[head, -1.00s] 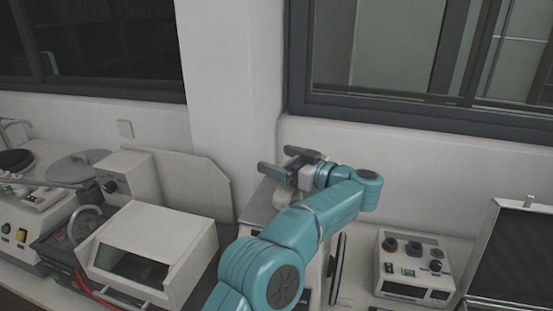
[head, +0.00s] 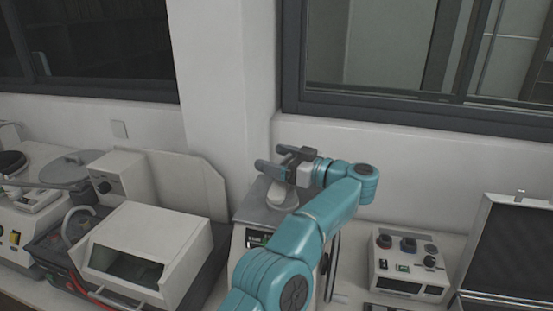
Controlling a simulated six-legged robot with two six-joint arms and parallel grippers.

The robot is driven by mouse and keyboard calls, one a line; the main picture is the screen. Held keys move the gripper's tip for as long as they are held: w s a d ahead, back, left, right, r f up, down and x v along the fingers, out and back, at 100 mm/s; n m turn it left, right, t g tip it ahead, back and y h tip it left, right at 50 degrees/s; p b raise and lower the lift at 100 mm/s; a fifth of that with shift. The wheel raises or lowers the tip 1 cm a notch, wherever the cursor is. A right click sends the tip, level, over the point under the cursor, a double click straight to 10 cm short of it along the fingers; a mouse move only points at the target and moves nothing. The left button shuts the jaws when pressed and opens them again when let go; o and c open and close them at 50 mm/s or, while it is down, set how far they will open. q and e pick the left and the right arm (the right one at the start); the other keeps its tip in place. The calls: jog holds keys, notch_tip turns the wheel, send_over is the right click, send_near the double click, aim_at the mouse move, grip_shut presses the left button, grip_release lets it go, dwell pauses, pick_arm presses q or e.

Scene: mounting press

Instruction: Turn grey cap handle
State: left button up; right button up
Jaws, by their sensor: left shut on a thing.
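The mounting press (head: 250,212) stands on the bench in the middle of the head view, with a small dark display on its front. A pale rounded cap (head: 280,195) sits on its top, partly hidden by my left arm. My left gripper (head: 282,162) is directly above the cap, its two dark fingers pointing left. It is shut on the grey cap handle, which is mostly hidden between the fingers. My right gripper is not in view.
A white box-shaped machine (head: 150,235) with an open front stands left of the press. A small control box (head: 408,268) with knobs and an open case (head: 510,250) are on the right. The wall and window frame (head: 400,112) rise close behind the gripper.

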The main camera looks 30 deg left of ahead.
pick_arm(q)
jog(key=shift+s+r+n+g, duration=0.1)
jog(key=shift+n+g, duration=0.2)
jog(key=shift+g, duration=0.2)
jog(key=o, duration=0.8)
